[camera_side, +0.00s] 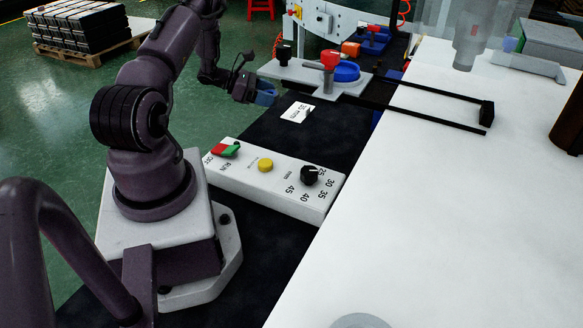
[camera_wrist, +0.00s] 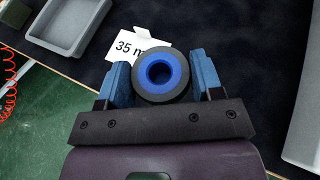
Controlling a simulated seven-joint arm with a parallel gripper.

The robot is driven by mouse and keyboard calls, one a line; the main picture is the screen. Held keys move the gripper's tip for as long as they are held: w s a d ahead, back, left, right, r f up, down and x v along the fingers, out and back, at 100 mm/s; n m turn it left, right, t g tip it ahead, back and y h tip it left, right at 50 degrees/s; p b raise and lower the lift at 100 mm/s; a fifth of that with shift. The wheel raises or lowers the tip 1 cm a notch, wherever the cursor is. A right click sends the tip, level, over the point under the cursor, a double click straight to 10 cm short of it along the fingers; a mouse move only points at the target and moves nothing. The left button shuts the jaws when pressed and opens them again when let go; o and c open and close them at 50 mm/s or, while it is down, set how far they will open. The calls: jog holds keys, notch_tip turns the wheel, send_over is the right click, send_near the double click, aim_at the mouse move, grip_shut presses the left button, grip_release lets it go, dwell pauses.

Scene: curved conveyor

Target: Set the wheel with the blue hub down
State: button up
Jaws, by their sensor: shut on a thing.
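The wheel with the blue hub (camera_wrist: 140,76) shows in the wrist view as a dark grey ring around a blue centre with a hole. My gripper (camera_wrist: 162,82) is shut on it, with one blue finger on each side of the ring. In the side view my gripper (camera_side: 264,93) is at the left edge of the dark work surface, left of the white card. The wheel cannot be made out there. The wrist view does not show clearly how high the wheel is above the surface.
A white card marked 35 mm (camera_side: 297,112) lies on the dark surface (camera_side: 330,140). A control box (camera_side: 240,175) with a knob stands nearer. A fixture with a red knob (camera_side: 329,60) and blue round part (camera_side: 346,71) stands behind. A grey tray (camera_wrist: 44,43) is at upper left.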

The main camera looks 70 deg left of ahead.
jog(key=shift+s+a+f+n+y, duration=0.15)
jog(key=shift+s+f+n+y, duration=0.1)
jog(key=shift+s+f, duration=0.4)
jog(key=shift+s+a+f+n+y, duration=0.15)
jog(key=shift+s+f+y, duration=0.1)
jog(key=shift+s+f, duration=0.3)
jog(key=shift+w+d+f, duration=0.2)
send_over(314, 138)
jog(key=shift+s+a, duration=0.1)
jog(key=shift+s, duration=0.05)
jog(key=shift+f, duration=1.75)
jog(key=shift+f, duration=0.2)
jog(key=o, duration=0.9)
jog(key=shift+o, duration=0.2)
